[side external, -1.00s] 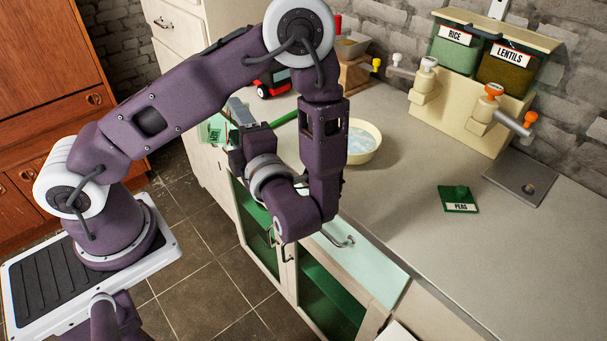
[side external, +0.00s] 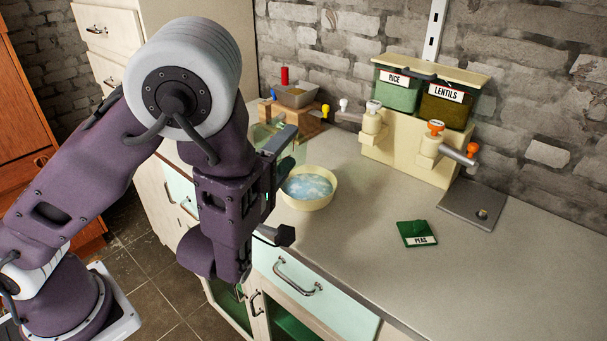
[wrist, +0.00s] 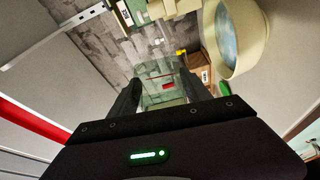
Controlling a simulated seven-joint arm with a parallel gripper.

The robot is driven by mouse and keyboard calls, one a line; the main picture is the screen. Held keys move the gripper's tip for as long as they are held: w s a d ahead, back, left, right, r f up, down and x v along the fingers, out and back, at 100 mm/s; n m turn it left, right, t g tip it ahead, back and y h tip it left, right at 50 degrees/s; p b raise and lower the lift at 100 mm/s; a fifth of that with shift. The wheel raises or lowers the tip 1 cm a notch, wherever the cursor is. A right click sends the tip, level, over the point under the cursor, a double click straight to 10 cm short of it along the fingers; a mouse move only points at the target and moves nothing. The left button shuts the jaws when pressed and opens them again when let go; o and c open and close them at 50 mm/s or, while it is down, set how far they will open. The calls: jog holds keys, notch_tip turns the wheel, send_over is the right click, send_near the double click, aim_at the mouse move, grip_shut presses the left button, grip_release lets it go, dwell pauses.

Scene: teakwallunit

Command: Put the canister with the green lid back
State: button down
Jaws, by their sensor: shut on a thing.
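My gripper (wrist: 162,92) is shut on a clear glass canister (wrist: 160,68), which stands out between the two fingers in the wrist view. In the side view the canister (side external: 297,151) shows as a pale greenish see-through shape partly hidden by my gripper (side external: 278,185). It is held above the counter, behind and left of the bowl as pictured. I see no lid on it.
A cream bowl (side external: 309,203) of bluish liquid stands close beside my gripper. A cream dispenser stand (side external: 392,150) holds the RICE (side external: 396,96) and LENTILS (side external: 447,106) bins. A grey plate (side external: 473,204) lies to its right. A wooden block (side external: 290,122) stands behind.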

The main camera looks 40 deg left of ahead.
jog(key=shift+r, duration=0.1)
notch_tip(320, 180, up, 7)
jog(key=shift+r+n+g, duration=0.15)
jog(key=shift+n+g, duration=0.25)
jog(key=shift+n, duration=0.7)
jog(key=w+d+n+g+h, duration=0.2)
jog(key=d+n+g+h, duration=0.25)
jog(key=d+n, duration=1.05)
jog(key=shift+m+t+h, duration=0.45)
jog(key=shift+m, duration=0.25)
jog(key=f, duration=0.5)
jog(key=d+f, duration=0.1)
jog(key=f, duration=0.4)
jog(key=d+f, duration=0.1)
jog(key=f, duration=0.4)
jog(key=shift+d+f, duration=0.15)
jog(key=shift+d, duration=0.05)
jog(key=shift+c, duration=2.4)
grip_release()
jog(key=shift+f, duration=0.1)
